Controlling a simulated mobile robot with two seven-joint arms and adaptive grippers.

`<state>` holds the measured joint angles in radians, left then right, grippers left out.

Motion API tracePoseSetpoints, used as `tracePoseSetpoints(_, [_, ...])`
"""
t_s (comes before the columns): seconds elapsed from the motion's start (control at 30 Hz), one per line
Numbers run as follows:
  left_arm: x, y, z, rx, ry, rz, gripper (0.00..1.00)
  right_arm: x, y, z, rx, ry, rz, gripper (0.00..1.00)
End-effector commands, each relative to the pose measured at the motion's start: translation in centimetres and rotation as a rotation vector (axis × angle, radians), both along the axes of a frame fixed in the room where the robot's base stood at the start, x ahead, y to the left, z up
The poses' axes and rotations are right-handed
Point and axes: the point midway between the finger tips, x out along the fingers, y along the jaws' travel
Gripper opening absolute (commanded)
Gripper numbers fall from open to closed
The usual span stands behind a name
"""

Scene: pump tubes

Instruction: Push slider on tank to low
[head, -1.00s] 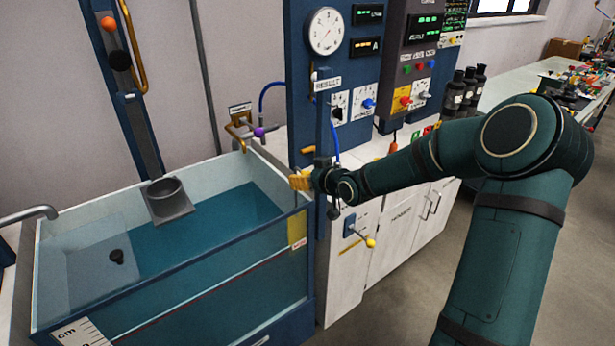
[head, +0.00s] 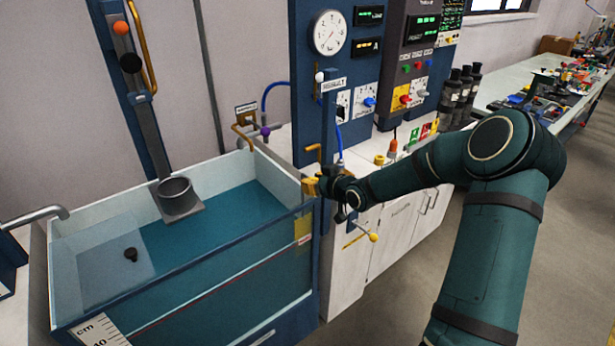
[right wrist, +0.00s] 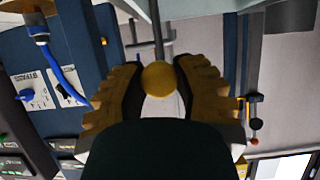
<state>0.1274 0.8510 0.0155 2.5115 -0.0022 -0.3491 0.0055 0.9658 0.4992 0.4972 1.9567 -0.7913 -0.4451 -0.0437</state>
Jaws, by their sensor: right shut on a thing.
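The water tank (head: 190,298) stands at the left of the head view, with blue water in it. A tall blue column (head: 140,120) behind it carries an orange knob (head: 122,28) and a black knob (head: 131,62). My right gripper (head: 311,187) is at this corner. In the right wrist view its fingers (right wrist: 158,92) are around a yellow knob (right wrist: 158,78) on a grey rod. My left gripper is out of view.
A lever with a yellow ball (head: 373,237) sticks out from the white cabinet (head: 385,245) below my right wrist. A blue panel with a round gauge (head: 330,33) stands behind. A cluttered bench (head: 530,90) is far right. Open floor (head: 540,290) lies at the right.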

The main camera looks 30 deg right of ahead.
Motion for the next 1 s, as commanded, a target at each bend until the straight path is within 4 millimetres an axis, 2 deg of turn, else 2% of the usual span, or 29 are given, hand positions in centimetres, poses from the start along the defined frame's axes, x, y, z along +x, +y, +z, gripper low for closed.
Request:
tracePoseSetpoints(0.07, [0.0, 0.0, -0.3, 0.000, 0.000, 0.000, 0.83, -0.1, -0.8, -1.7, 0.003, 0.004, -0.002, 0.00])
tracePoseSetpoints(0.1, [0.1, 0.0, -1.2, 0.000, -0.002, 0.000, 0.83, -0.2, -0.9, -3.3, 0.004, 0.005, -0.001, 0.00])
tracePoseSetpoints(0.3, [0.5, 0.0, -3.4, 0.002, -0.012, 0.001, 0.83, -0.2, -0.6, -6.7, 0.004, 0.006, 0.003, 0.00])
tracePoseSetpoints(0.43, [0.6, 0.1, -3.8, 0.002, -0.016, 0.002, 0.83, -0.1, -0.7, -7.4, 0.002, 0.003, 0.001, 0.00])
tracePoseSetpoints(0.77, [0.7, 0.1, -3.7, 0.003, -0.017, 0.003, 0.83, -0.2, -0.7, -7.4, 0.002, 0.004, 0.001, 0.00])
tracePoseSetpoints(0.8, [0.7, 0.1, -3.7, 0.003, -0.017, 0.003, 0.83, -0.2, -0.7, -7.4, 0.002, 0.004, 0.001, 0.35])
tracePoseSetpoints(0.87, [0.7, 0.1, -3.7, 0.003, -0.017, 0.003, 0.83, -0.2, -0.7, -7.4, 0.002, 0.004, 0.000, 0.56])
tracePoseSetpoints(0.9, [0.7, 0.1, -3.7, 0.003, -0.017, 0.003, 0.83, -0.2, -0.7, -7.3, 0.002, 0.004, 0.000, 0.63])
tracePoseSetpoints(1.0, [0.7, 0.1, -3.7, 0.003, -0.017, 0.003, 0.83, -0.1, -0.7, -7.3, 0.002, 0.003, 0.000, 0.63])
